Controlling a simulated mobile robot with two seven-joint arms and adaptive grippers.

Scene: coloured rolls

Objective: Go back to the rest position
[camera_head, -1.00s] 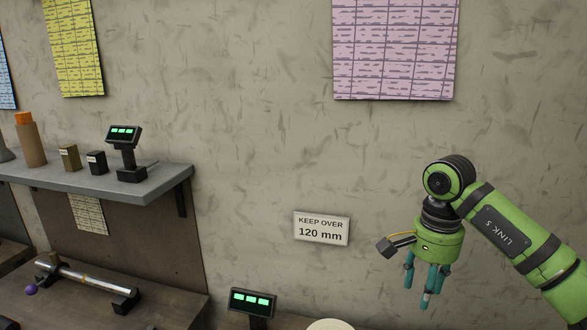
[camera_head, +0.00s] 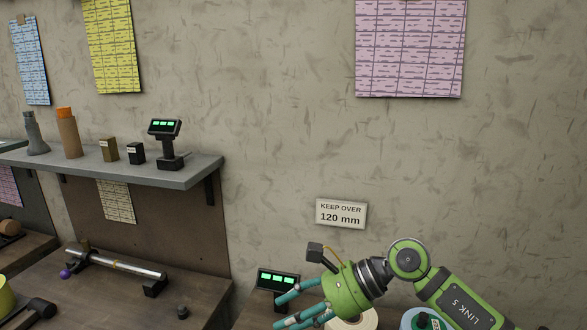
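My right gripper (camera_head: 279,311) hangs at the lower middle of the head view, tilted with its teal fingers pointing left and slightly down. Its fingers are spread apart with nothing visible between them. It is in front of a low display with green digits (camera_head: 278,280) and partly covers a pale cream roll (camera_head: 358,320) at the bottom edge. A teal roll (camera_head: 417,322) shows in part beside my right forearm. My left gripper is out of view.
A grey wall shelf (camera_head: 190,178) holds bottles, small boxes and a second display (camera_head: 165,128). Below it, a bench (camera_head: 100,300) carries a metal rod on supports (camera_head: 120,266). A yellow roll (camera_head: 5,298) is cut by the left edge. A "KEEP OVER 120 mm" sign (camera_head: 341,213) is on the wall.

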